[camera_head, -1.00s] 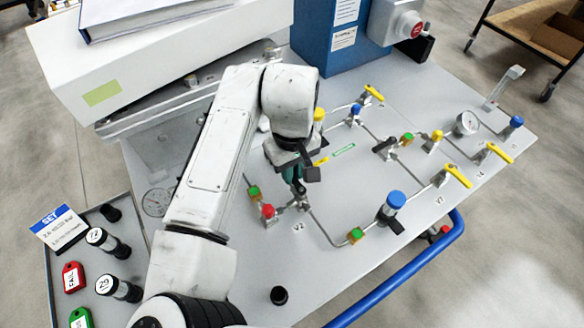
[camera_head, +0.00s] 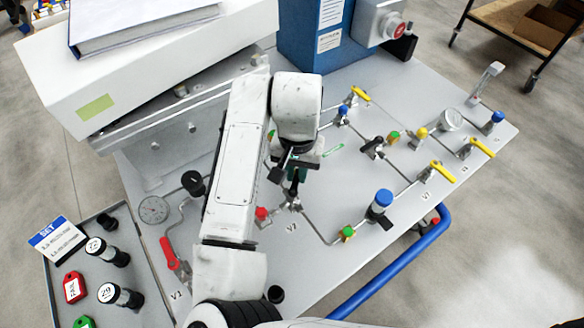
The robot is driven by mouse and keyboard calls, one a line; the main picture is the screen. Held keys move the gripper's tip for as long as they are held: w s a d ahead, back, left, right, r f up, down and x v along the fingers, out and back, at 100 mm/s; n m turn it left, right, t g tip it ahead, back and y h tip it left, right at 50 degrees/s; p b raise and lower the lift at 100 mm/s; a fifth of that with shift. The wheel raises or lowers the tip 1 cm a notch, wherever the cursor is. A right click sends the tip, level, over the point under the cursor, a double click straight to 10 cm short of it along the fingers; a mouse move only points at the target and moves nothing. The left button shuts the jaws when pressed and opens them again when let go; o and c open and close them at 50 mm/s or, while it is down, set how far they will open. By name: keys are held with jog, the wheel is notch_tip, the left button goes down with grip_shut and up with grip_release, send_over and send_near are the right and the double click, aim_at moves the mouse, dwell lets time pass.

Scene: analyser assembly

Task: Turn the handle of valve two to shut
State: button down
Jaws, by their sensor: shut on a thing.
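Valve two (camera_head: 293,207) is on the grey panel, just above its "V2" label, in the head view. My gripper (camera_head: 295,188) points down right over this valve. Its jaws are shut on the handle of valve two. The handle itself is mostly hidden behind the gripper and wrist, so I cannot read its exact angle.
A red knob (camera_head: 261,213) stands close left of valve two. Valve one's red handle (camera_head: 169,253) and a gauge (camera_head: 153,209) lie left of my arm. Yellow handles (camera_head: 442,172) stand farther right.

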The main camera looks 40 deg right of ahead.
jog(key=m, duration=0.3)
jog(key=s+m, duration=0.1)
jog(key=shift+s+d+m, duration=0.1)
jog(key=shift+d+m, duration=0.2)
jog(key=shift+d, duration=0.1)
jog(key=shift+s+d+m+b, duration=0.1)
jog(key=shift+s+m+b, duration=0.25)
jog(key=shift+m, duration=0.6)
jog(key=shift+s+m+b, duration=0.25)
jog(key=shift+m+b, duration=0.1)
jog(key=shift+m, duration=0.6)
jog(key=c, duration=1.1)
grip_release()
notch_tip(320, 180, up, 11)
jog(key=shift+f+p, duration=0.1)
jog(key=shift+p, duration=0.3)
